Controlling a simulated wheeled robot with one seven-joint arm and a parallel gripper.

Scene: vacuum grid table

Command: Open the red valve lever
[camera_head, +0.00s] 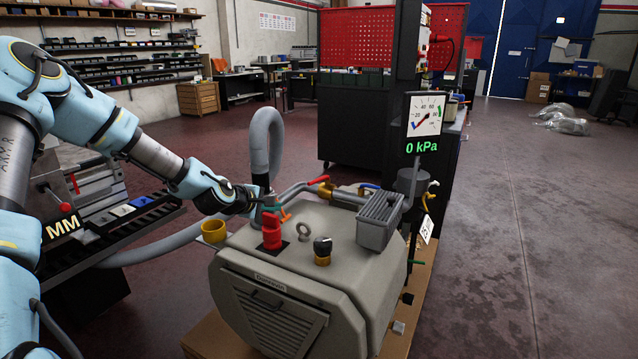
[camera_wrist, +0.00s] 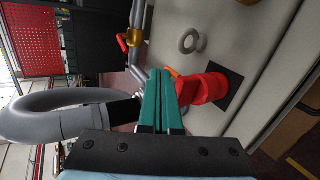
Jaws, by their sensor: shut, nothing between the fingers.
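The red valve lever (camera_head: 318,180) sits on a brass valve (camera_head: 327,190) in the grey pipe on top of the pump. It also shows as a small red lever in the upper part of the wrist view (camera_wrist: 122,43), beside the brass fitting (camera_wrist: 134,37). My gripper (camera_head: 272,203) is above the pump's back left, left of the lever and apart from it. In the wrist view, its two teal fingers (camera_wrist: 160,73) are together with nothing between them. A red switch knob (camera_wrist: 207,88) with an orange part is close beside the fingertips.
The grey pump (camera_head: 300,275) stands on a wooden base. A thick grey hose (camera_head: 262,145) loops up behind my gripper. A gauge (camera_head: 424,116) shows 0 kPa. A lifting ring (camera_head: 303,231) and a black knob (camera_head: 322,246) stand on the pump top. Open floor lies right.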

